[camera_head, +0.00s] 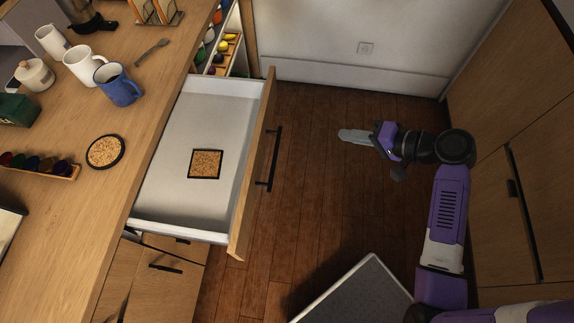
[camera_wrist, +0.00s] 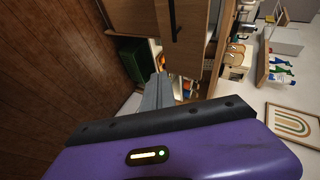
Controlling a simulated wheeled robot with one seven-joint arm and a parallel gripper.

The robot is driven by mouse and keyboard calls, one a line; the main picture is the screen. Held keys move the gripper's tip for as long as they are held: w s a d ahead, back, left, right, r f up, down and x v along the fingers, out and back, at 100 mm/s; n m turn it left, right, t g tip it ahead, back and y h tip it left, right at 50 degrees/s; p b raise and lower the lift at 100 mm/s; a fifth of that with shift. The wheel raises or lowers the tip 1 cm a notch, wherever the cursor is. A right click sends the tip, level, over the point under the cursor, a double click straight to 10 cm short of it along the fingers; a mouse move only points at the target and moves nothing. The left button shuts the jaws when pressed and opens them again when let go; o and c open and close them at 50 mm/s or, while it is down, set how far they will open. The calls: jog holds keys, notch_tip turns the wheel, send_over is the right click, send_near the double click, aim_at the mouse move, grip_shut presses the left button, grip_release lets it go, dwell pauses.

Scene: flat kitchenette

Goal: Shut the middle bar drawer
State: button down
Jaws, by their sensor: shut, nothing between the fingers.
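The open bar drawer (camera_head: 165,206) is pulled well out from under the wooden counter, with white sides and a wooden front (camera_head: 254,160). A black bar handle (camera_head: 272,160) is on that front. A square cork coaster (camera_head: 205,164) lies on the drawer's floor. My gripper (camera_head: 342,136) is shut and empty, to the right of the drawer front and apart from it, above the floor. In the wrist view my shut gripper fingers (camera_wrist: 158,88) point toward a wooden front with a dark handle (camera_wrist: 172,20); I cannot tell whether it is the same drawer.
The counter holds a blue mug (camera_head: 118,85), white mugs, a round cork coaster (camera_head: 105,152) and a fork (camera_head: 152,52). Closed wooden fronts (camera_head: 158,285) are below the drawer. Tall cabinets (camera_head: 510,200) stand at the right. Bare floor (camera_head: 310,200) lies between.

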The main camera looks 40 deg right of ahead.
jog(key=s+a+n+g+y, duration=0.2)
jog(key=s+a+y, duration=0.25)
jog(key=a, duration=0.35)
jog(key=r+p+x, duration=0.1)
jog(key=x, duration=1.2)
jog(key=shift+w+a+p, duration=0.3)
jog(key=shift+w+a, duration=0.05)
jog(key=shift+w, duration=0.1)
jog(key=shift+f+y, duration=0.1)
jog(key=shift+y, duration=0.15)
jog(key=b, duration=0.2)
send_over(199, 148)
jog(key=s+a, duration=0.4)
jog(key=shift+w+d, duration=0.1)
jog(key=shift+d, duration=0.15)
jog(key=shift+w+a, duration=0.5)
